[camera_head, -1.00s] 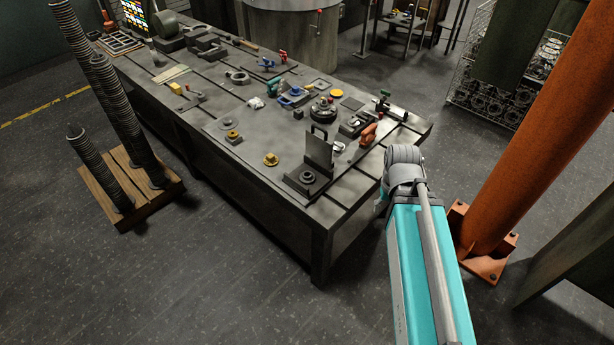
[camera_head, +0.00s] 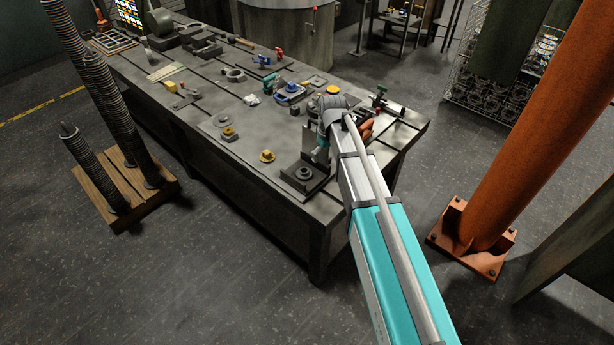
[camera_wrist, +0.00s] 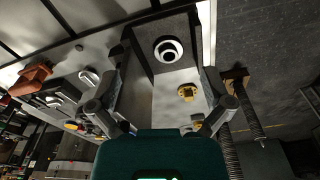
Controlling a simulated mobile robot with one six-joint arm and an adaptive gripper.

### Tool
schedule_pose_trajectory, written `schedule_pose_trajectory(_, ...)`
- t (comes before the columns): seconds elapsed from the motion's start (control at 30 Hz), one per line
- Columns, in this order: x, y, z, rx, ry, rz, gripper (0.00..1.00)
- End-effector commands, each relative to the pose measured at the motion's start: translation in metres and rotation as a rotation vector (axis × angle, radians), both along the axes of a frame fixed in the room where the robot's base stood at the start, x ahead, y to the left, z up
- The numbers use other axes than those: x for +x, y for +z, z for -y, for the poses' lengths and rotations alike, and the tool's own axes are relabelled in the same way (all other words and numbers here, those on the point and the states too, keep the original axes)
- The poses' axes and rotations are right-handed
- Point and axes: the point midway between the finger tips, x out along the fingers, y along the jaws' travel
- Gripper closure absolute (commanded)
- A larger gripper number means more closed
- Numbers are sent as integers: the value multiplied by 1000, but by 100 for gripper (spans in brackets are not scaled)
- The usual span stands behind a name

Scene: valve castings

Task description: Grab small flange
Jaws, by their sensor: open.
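A small grey ring-shaped flange (camera_head: 303,174) lies on a dark square block (camera_head: 289,181) near the bench's front corner. In the wrist view the flange (camera_wrist: 168,50) shows as a pale ring with a dark centre on the dark block (camera_wrist: 180,28), ahead between the fingers. My gripper (camera_wrist: 163,78) is open and empty, its fingers spread to both sides. In the head view my arm hides most of the gripper, which is above the bench just right of the flange.
A brass flanged piece (camera_head: 267,156) sits left of the block and shows in the wrist view (camera_wrist: 187,92). An orange part (camera_head: 367,129) is close behind my arm. Several tools and castings crowd the bench (camera_head: 240,163). An orange column (camera_head: 510,130) stands right.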

Motion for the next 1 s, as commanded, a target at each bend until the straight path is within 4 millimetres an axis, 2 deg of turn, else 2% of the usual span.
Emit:
schedule_pose_trajectory(0.03, 21, -3, -19, 2, 52, 7, 0)
schedule_pose_trajectory(0.1, 35, -5, -35, 5, 111, 14, 0)
schedule_pose_trajectory(0.2, 47, -6, -53, 9, 173, 23, 0)
schedule_pose_trajectory(0.3, 53, -7, -62, 12, 207, 29, 0)
schedule_pose_trajectory(0.77, 55, -7, -66, 12, 221, 32, 0)
schedule_pose_trajectory(1.0, 55, -18, -66, 12, 220, 32, 0)
